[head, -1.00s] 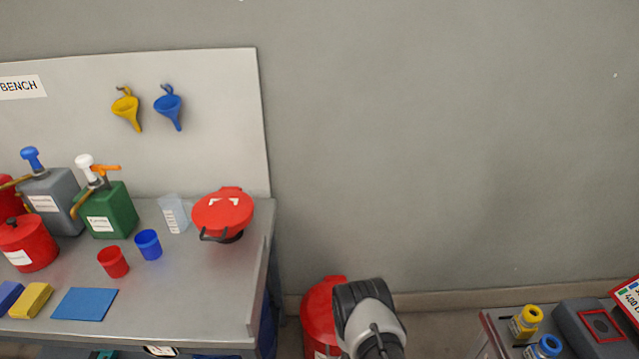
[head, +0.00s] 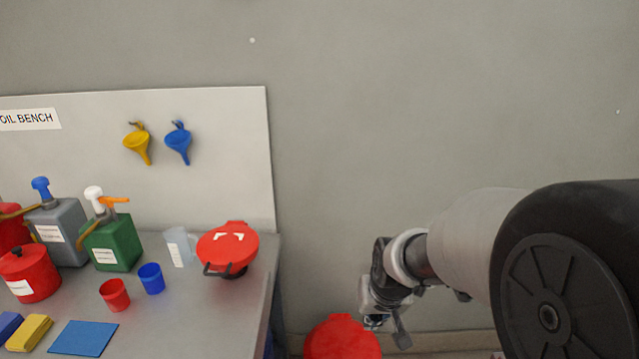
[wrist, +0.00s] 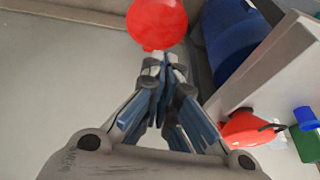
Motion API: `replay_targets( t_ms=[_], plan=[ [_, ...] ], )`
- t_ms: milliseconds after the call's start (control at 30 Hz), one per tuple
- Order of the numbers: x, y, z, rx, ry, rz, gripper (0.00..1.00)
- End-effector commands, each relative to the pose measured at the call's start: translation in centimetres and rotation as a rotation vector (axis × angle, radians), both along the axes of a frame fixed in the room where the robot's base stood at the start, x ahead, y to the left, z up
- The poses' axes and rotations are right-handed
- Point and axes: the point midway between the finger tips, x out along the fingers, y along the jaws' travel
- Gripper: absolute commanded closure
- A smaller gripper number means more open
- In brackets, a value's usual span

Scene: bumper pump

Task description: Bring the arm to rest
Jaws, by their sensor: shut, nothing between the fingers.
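My gripper (head: 372,321) is at the end of my arm, right of the bench in the head view, partly hidden by my own wrist. In the wrist view my gripper (wrist: 165,58) shows its fingers together with nothing between them. It is in the air, pointing down toward a red round-topped container (wrist: 157,22) on the floor. That red container (head: 342,338) also shows at the bottom of the head view, just left of my gripper. Whether they touch cannot be told, but no grip is seen.
The grey bench (head: 200,318) at left holds a red lidded can (head: 228,247), a green pump can (head: 113,243), a red cup (head: 115,294), a blue cup (head: 151,278) and a blue mat (head: 84,338). A blue drum (wrist: 228,38) stands near the red container. The wall at right is bare.

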Motion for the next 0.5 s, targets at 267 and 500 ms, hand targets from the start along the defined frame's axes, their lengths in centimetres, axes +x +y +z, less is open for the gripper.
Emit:
replay_targets(
  t_ms=[267,500],
  plan=[
    [-9.8,-1.7,9.1,-0.012,-0.030,-0.002,1.00],
    [-18.7,-2.8,12.2,-0.028,-0.044,-0.008,1.00]
  ],
)
